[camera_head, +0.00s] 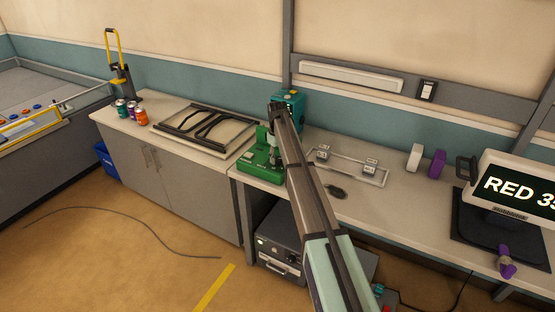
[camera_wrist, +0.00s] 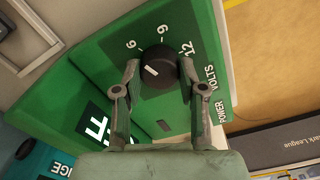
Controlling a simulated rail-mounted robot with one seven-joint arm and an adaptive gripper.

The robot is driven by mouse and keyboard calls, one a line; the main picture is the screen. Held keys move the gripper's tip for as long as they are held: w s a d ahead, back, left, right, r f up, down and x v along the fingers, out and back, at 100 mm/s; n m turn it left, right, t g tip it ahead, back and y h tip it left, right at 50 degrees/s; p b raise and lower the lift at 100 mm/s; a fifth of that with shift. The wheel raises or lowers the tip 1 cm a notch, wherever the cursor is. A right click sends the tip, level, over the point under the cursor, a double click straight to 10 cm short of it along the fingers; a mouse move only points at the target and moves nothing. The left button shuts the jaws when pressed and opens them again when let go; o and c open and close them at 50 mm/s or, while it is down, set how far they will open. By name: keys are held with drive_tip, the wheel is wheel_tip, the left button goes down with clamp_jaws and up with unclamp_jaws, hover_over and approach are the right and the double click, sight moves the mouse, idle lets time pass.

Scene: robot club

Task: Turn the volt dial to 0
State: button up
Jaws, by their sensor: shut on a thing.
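The volt dial (camera_wrist: 160,67) is a round black knob on a green power unit (camera_wrist: 105,60), in the wrist view. Numbers including 6, 9 and 12 are printed around its upper side, with the words VOLTS and POWER to the right. A short white mark on the knob sits left of its middle; no 0 is clearly readable. My gripper (camera_wrist: 160,70) is shut on the knob, one finger on each side. In the head view the green unit (camera_head: 259,165) stands on the bench, partly behind my arm, and the dial cannot be made out.
A teal unit (camera_head: 291,98) stands behind the green one. A framed panel (camera_head: 207,128) with black bars lies to the left. A bench tray (camera_head: 376,182) with small labelled blocks and a display (camera_head: 515,190) reading RED 35 are to the right.

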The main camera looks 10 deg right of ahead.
sight(278, 158)
drive_tip(key=n+b, duration=0.1)
drive_tip(key=n, duration=0.6)
drive_tip(key=shift+s+f, duration=0.1)
drive_tip(key=n+b, duration=0.1)
drive_tip(key=n, duration=0.5)
drive_tip(key=shift+n, duration=0.4)
drive_tip(key=o, duration=1.1)
drive_tip(key=shift+o, duration=0.2)
wheel_tip(278, 158, up, 12)
